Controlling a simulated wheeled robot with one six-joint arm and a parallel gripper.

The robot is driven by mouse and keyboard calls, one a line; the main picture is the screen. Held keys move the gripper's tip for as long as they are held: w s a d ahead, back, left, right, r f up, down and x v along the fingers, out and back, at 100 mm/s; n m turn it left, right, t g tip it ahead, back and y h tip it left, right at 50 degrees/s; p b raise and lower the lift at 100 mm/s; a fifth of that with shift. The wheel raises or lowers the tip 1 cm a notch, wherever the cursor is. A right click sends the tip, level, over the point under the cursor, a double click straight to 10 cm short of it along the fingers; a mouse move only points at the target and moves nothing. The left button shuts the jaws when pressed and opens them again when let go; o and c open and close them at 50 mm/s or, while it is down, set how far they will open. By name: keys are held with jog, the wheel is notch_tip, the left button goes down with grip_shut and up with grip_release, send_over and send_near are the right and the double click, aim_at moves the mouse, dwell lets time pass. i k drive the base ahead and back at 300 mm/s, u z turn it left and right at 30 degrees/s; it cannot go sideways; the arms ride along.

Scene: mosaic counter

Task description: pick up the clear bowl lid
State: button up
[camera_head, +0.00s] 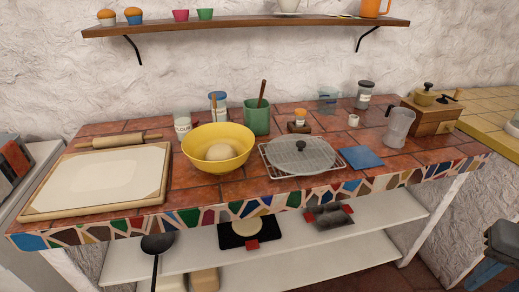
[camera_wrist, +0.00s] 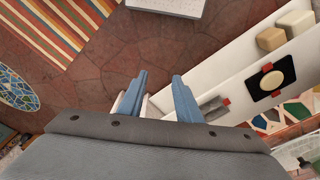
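The yellow bowl holds a ball of dough (camera_head: 220,152). My gripper shows in the wrist view (camera_wrist: 158,85) with two blue fingers spread apart and nothing between them. It points down past the counter's front towards the floor, away from the lid. Part of my arm shows at the right edge of the head view. The lid is not in the wrist view.
A blue square (camera_head: 361,158) lies just right of the rack, with a clear jug (camera_head: 398,127) beyond. A green pot (camera_head: 257,119) and a small jar (camera_head: 300,119) stand behind. A board (camera_head: 49,205) fills the left. A shelf (camera_head: 240,24) hangs above.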

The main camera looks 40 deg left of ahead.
aim_at(295, 154)
jog(key=u, duration=0.95)
jog(key=i, duration=1.05)
jog(key=u, duration=0.25)
